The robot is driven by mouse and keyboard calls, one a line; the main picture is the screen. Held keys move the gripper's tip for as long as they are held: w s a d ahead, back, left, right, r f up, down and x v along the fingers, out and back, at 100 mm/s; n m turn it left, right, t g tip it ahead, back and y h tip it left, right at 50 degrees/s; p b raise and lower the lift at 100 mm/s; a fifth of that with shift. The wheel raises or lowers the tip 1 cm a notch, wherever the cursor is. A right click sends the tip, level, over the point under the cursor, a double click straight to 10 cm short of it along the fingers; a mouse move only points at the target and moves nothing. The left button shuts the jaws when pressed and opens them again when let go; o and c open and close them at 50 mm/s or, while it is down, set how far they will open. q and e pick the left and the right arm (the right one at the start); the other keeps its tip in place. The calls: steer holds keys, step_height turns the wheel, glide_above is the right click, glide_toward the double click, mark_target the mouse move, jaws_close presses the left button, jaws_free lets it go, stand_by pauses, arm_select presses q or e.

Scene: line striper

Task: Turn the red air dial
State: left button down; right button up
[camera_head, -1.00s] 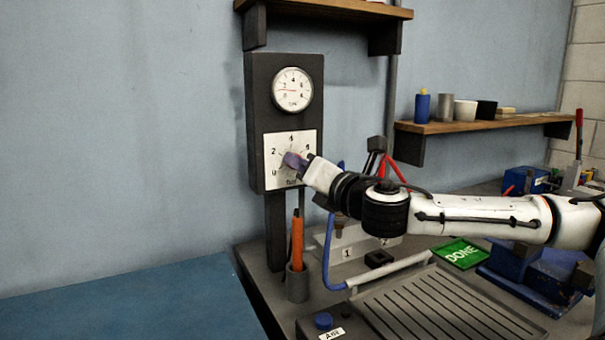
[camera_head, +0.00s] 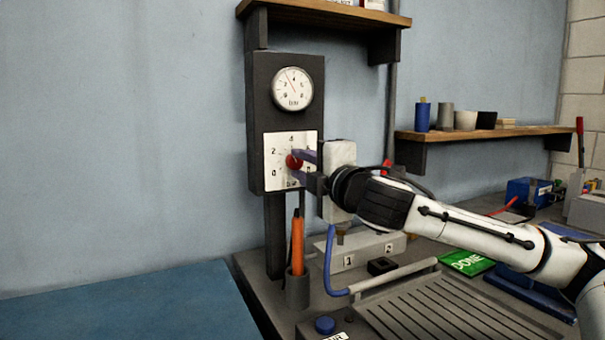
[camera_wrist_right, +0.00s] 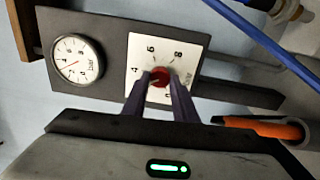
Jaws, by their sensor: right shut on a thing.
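The red air dial (camera_head: 292,162) is a round knob on a white numbered plate (camera_head: 275,180), mounted on a dark upright panel (camera_head: 257,100). My right gripper (camera_head: 298,161) comes from the right and is shut on the dial, one finger above the other in the head view. In the right wrist view the red dial (camera_wrist_right: 160,77) sits between the two finger tips (camera_wrist_right: 160,80), which hide its sides. The round gauge (camera_head: 292,89) above the plate has its red needle pointing up and left. My left gripper is not in view.
A grey holder (camera_head: 297,288) with an orange pen-like tool (camera_head: 297,243) stands below the panel. A blue hose (camera_head: 329,265) rises near my right wrist. The blue surface (camera_head: 120,305) at left is clear.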

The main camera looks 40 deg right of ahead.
steer(key=m, duration=0.2)
steer(key=shift+f+m+b, duration=0.1)
steer(key=shift+m+b, duration=0.3)
steer(key=shift+m, duration=1.1)
steer(key=shift+m+b, duration=0.3)
steer(key=shift+m, duration=0.2)
steer(key=o, duration=1)
steer(key=shift+o, duration=0.2)
